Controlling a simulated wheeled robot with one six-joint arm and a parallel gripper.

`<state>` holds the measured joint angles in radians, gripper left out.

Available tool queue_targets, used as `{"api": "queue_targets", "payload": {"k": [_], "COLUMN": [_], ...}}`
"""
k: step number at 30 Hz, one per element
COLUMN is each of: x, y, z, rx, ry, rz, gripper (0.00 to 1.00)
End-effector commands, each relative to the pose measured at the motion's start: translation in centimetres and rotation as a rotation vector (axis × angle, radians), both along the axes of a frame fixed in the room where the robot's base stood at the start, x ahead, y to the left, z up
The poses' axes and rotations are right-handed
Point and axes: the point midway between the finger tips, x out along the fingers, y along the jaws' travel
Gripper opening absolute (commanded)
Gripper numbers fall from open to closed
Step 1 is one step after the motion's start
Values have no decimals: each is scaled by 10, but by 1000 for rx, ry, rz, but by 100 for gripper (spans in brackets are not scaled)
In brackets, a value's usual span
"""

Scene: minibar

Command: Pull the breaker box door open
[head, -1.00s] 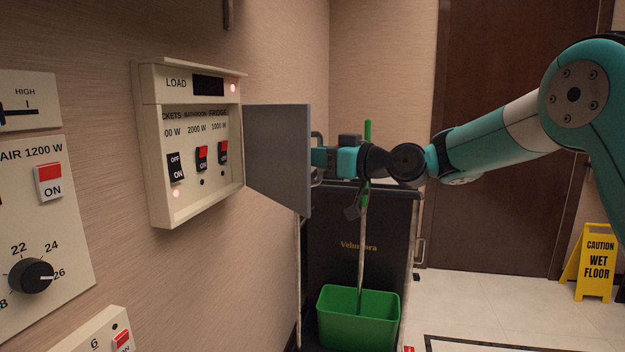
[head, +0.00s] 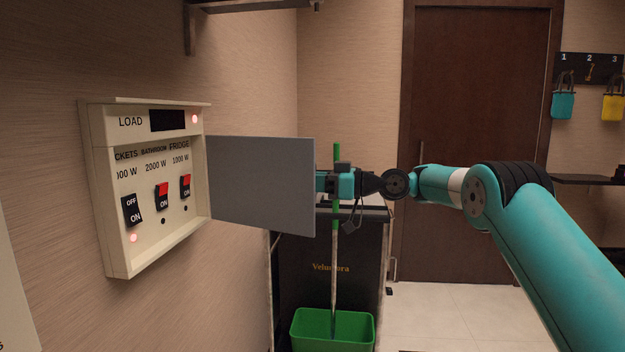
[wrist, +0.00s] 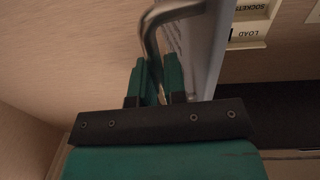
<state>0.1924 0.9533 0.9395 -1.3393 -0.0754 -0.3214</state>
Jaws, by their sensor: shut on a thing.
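The breaker box (head: 150,185) is on the left wall with its switches and display exposed. Its grey door (head: 262,185) stands swung out from the box's right side, roughly square to the wall. My gripper (head: 322,184) is at the door's outer edge, partly hidden behind it in the head view. In the wrist view my gripper (wrist: 160,82) is shut on the curved metal door handle (wrist: 152,40), with the door (wrist: 206,50) just to the right of the fingers. The box also shows there at the upper right (wrist: 250,22).
A dark cart (head: 330,250) with a green bucket (head: 332,330) and a mop stands behind and below my gripper. A shelf (head: 255,5) juts from the wall above. A brown door (head: 480,120) and clear tiled floor lie to the right.

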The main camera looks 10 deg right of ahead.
Motion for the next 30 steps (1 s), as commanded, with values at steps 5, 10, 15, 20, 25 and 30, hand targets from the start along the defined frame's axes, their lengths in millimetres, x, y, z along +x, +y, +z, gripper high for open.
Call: {"api": "queue_targets", "payload": {"k": [5,10,15,20,25,30], "x": [0,0,0,0,0,-4], "y": [2,2,2,-1,-4,-16], "z": [0,0,0,0,0,0], "rx": [3,4,4,3,2,2], "ry": [3,2,2,1,0,0], "rz": [9,9,9,5,4,14], "gripper": [0,0,22,22,22,22]}}
